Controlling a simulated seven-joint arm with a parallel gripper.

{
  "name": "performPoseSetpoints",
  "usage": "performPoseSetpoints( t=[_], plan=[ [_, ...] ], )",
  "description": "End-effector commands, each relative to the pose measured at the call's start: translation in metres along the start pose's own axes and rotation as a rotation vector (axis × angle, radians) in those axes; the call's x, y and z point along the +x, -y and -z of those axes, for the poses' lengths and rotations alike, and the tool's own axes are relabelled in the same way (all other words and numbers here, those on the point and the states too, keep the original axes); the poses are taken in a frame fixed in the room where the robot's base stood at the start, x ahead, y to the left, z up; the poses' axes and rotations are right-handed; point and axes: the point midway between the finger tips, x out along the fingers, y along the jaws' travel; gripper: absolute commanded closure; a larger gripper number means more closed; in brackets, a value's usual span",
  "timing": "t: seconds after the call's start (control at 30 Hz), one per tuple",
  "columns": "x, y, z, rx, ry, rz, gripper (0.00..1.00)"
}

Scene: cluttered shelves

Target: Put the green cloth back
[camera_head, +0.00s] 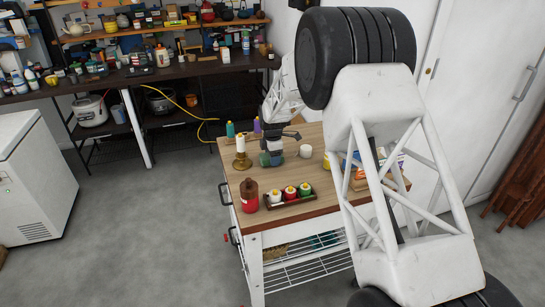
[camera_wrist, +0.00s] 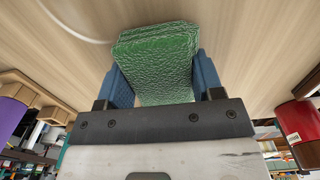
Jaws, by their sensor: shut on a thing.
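The green cloth (camera_wrist: 155,60) is a folded, wrinkled block between the two blue fingers of my gripper (camera_wrist: 163,82) in the wrist view. The gripper is shut on it, with a finger against each side. In the head view my gripper (camera_head: 272,158) is low over the wooden worktop (camera_head: 275,170), between a brass candle holder and a white cup. The cloth is hard to make out there. I cannot tell whether it touches the worktop.
The candle holder (camera_head: 241,162) is close left, the white cup (camera_head: 305,151) close right. A red canister (camera_head: 250,197) and a tray (camera_head: 291,202) of small bottles stand in front. Teal (camera_head: 230,130) and purple (camera_head: 257,126) bottles stand behind. My arm hides the table's right side.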

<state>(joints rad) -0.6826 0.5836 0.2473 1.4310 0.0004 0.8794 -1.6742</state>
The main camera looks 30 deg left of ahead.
Motion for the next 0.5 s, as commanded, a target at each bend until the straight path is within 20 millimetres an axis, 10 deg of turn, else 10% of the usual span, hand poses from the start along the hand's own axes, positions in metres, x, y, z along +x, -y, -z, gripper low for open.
performPoseSetpoints(
  t=[0.33,0.37,0.5],
  plan=[
    [0.0024,-0.0001,0.0000,0.000,0.000,0.000,0.66],
    [0.0026,-0.0002,0.0000,0.000,0.000,0.000,0.38],
    [0.0023,-0.0002,0.0000,0.000,0.000,0.000,0.16]
  ],
)
